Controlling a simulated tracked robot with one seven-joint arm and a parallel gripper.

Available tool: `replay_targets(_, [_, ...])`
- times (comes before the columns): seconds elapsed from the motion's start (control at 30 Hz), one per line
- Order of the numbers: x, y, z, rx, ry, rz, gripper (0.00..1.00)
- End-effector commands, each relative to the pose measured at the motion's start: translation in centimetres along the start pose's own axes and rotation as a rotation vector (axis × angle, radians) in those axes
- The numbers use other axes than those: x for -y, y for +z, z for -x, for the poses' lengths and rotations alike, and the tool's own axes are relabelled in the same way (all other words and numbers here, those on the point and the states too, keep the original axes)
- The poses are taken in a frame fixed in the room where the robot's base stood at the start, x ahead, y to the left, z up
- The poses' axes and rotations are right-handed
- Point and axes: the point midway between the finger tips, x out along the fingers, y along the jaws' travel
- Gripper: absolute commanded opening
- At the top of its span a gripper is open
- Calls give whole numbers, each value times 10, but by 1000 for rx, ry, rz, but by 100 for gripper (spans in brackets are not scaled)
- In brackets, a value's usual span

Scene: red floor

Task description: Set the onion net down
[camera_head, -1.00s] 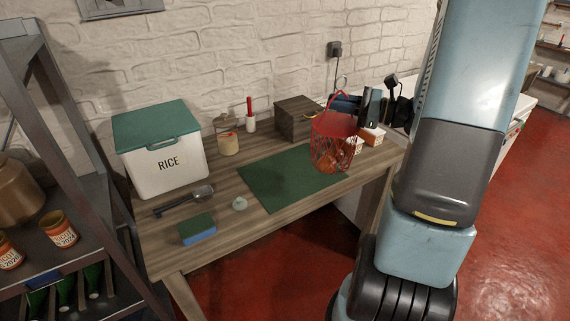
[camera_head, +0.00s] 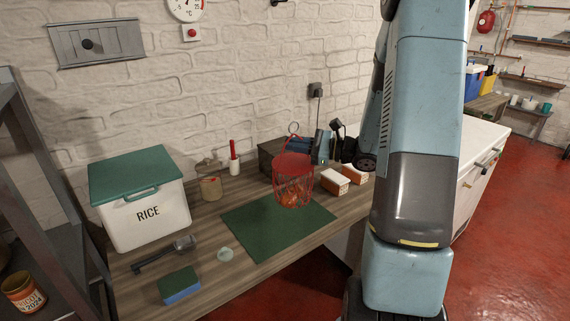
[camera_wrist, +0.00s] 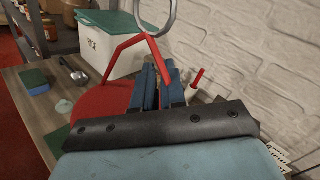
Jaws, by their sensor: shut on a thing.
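The onion net (camera_head: 293,188) is a red mesh bag with orange onions inside and a red loop handle. It is upright over the back right part of the green mat (camera_head: 262,238) on the workbench. I cannot tell whether its bottom touches the mat. My gripper (camera_head: 303,144) is at the top of the net, shut on its handle. In the wrist view the blue fingers (camera_wrist: 166,82) are close together by the red handle (camera_wrist: 126,46); the net's body shows as a red patch (camera_wrist: 100,100), mostly hidden behind my wrist.
Two small orange-and-white boxes (camera_head: 334,181) stand right of the net. A dark wooden box (camera_head: 268,160) stands behind it. A rice bin (camera_head: 146,216), a scoop (camera_head: 165,253), a sponge (camera_head: 180,285) and a jar (camera_head: 210,187) are to the left. The mat's front and left are clear.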

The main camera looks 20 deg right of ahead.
Motion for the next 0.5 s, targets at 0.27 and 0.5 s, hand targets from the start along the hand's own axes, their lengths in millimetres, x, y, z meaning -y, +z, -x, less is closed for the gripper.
replay_targets(0.27, [0, -37, -21, 0, 0, -1, 0])
replay_targets(0.5, [2, -48, -27, 0, -2, 1, 0])
